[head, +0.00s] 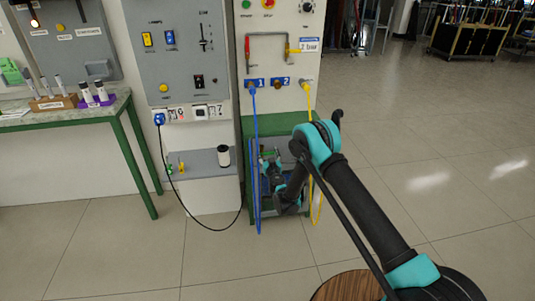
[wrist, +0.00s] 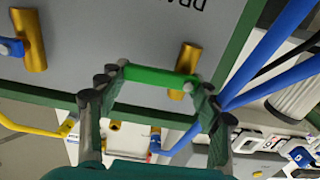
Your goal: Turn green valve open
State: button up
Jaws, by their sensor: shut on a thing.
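The green valve's handle (wrist: 158,76) is a green bar across the middle of the wrist view, with a brass body (wrist: 186,62) at its right end. My gripper (wrist: 155,80) has one finger at each end of the green bar and is shut on it. In the head view my gripper (head: 268,163) reaches into the green-framed stand below the valve panel, where my arm partly hides it.
Another brass valve (wrist: 31,40) with a blue handle is at the upper left of the wrist view. A blue hose (head: 256,150) and a yellow hose (head: 317,205) hang beside my gripper. A black cable (head: 175,185) loops at left.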

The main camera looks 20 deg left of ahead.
aim_at(259, 146)
jog(key=n, duration=0.3)
jog(key=r+n, duration=0.1)
jog(key=shift+s+a+n, duration=0.2)
jog(key=shift+a+n, duration=0.05)
jog(key=shift+n, duration=0.05)
jog(key=n, duration=0.4)
jog(key=shift+s+a+r+n, duration=0.3)
jog(key=shift+a, duration=0.1)
jog(key=n, duration=0.4)
jog(key=shift+s+a+r, duration=0.15)
jog(key=shift+s+a, duration=0.1)
jog(key=shift+a, duration=0.15)
jog(key=shift+s+a+n, duration=0.15)
jog(key=shift+a+n, duration=0.1)
jog(key=shift+n, duration=0.85)
jog(key=shift+s+a+n, duration=0.1)
jog(key=shift+a+n, duration=0.1)
jog(key=shift+n, duration=0.9)
jog(key=o, duration=1.2)
jog(key=shift+c, duration=0.2)
